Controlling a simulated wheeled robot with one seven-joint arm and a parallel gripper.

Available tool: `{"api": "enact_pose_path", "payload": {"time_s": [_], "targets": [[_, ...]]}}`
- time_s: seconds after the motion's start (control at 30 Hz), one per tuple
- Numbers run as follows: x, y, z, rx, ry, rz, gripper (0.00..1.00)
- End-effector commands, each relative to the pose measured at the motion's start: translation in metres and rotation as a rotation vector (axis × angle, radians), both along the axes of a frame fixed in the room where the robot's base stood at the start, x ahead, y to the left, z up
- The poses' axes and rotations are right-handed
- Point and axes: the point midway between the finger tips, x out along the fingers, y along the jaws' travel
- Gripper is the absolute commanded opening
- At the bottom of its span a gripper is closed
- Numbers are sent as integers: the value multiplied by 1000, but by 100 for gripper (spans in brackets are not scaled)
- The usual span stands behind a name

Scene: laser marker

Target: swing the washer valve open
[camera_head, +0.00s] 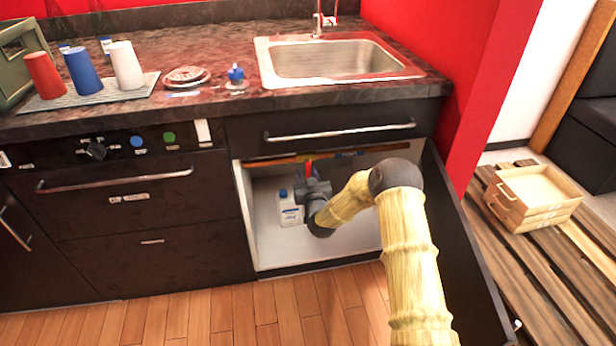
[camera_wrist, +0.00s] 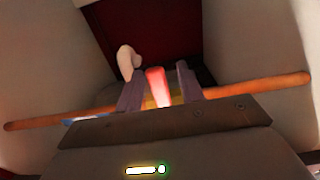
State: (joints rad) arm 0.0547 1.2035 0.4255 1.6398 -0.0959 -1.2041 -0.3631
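The washer valve shows as a red lever (camera_head: 309,168) on a copper pipe inside the open cabinet under the sink. In the wrist view the red lever (camera_wrist: 157,84) stands between the two fingers of my gripper (camera_wrist: 158,88), pale at its near end. A gap shows on each side of it, so my gripper is open around it and not clamped. In the head view my gripper (camera_head: 312,188) is inside the cabinet, just below the lever. The valve's body is mostly hidden behind my gripper.
The copper pipe (camera_wrist: 70,114) runs across the cabinet. A white bottle with a blue cap (camera_head: 290,209) stands at the left inside. The open cabinet door (camera_head: 462,240) is to the right of my arm. A rounded pale object (camera_wrist: 127,62) is beside the left finger.

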Motion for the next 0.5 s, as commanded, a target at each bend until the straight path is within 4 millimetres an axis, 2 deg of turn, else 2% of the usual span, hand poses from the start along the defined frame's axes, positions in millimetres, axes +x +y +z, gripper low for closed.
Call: {"api": "enact_pose_path", "payload": {"time_s": [0.13,0.4,0.5], "targets": [[10,1,0,1,-1,-2,38],[11,-2,0,0,0,-5,38],[11,-2,0,0,0,-6,20]]}}
